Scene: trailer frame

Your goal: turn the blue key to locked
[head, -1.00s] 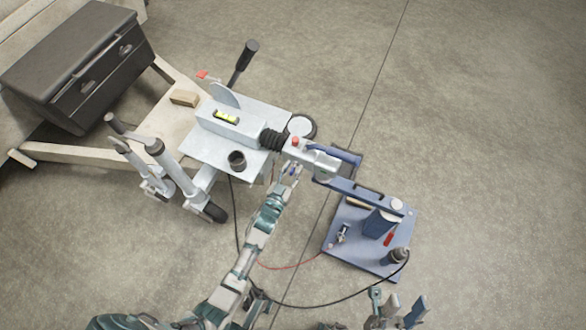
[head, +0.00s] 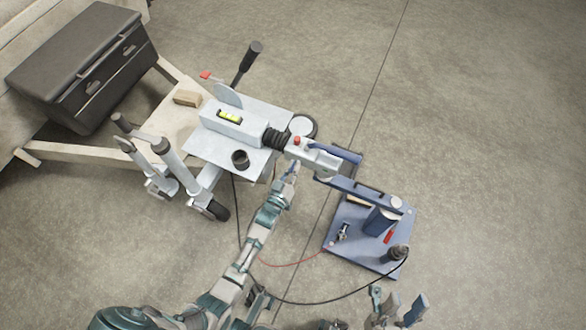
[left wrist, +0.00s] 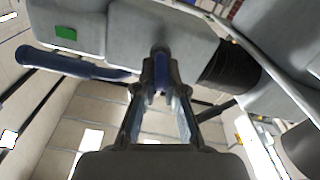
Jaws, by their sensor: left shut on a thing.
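The grey coupler (head: 318,160) on the trailer's front has a blue handle and a red part on top. In the left wrist view, the blue key (left wrist: 160,76) sticks out from the coupler's side (left wrist: 125,28). My left gripper (left wrist: 161,88) is shut on it, with a fingertip on either side. In the head view, my left gripper (head: 291,170) is at the coupler's near side, and the key is mostly hidden there. Whether the key stands at locked cannot be read. My right gripper (head: 403,304) is at the bottom edge, fingers spread, empty and away from the coupler.
A green patch (left wrist: 65,33) is on the coupler's side. A black bellows (head: 276,139) joins the coupler to the grey housing. A blue platform (head: 345,240) with several small items stands right of my left arm. Black and red cables curve across the floor. The right floor is clear.

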